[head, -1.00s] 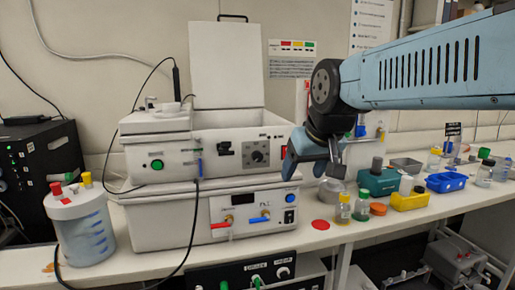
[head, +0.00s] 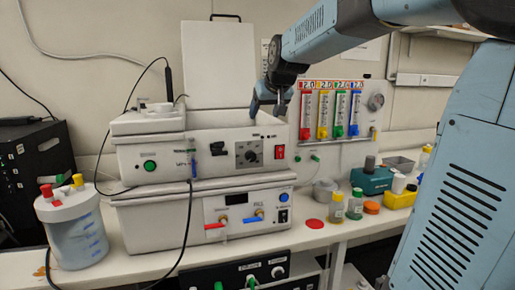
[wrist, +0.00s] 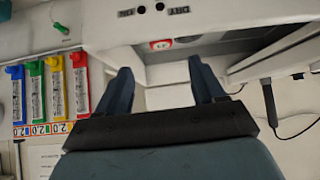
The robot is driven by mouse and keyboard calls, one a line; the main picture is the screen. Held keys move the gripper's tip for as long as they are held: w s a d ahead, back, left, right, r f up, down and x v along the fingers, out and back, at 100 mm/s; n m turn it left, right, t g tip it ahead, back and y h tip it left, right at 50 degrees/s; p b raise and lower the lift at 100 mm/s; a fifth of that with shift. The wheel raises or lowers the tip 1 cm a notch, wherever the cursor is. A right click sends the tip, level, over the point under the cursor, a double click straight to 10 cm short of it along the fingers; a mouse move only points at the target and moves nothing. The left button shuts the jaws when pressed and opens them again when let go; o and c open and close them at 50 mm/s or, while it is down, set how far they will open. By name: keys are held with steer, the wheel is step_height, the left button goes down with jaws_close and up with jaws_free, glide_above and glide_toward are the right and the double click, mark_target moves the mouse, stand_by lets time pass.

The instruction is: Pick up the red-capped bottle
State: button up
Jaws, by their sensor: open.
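I cannot make out a clear single red-capped bottle in either view. A large translucent jar (head: 77,235) with one red cap and one yellow cap stands at the left end of the bench in the head view. In the wrist view a small red-and-white item (wrist: 161,45) shows between and beyond my fingers, at the upper shaker box; I cannot tell what it is. My gripper (wrist: 163,80) is open with nothing between its fingers. In the head view it (head: 267,108) points down above the right part of the upper shaker box (head: 215,150), whose inside is hidden.
The box's lid (head: 218,65) stands upright behind. A lower white box (head: 150,222) supports it. Flow meters (head: 323,115) stand to the right. Small yellow- and green-capped bottles (head: 338,210), a red disc (head: 314,224) and a yellow rack (head: 398,200) are on the bench. A black cable hangs in front.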

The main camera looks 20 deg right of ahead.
steer(key=x, duration=0.9)
steer(key=shift+s+a+f, duration=0.15)
steer(key=shift+s, duration=0.15)
jaws_close()
stand_by(0.4)
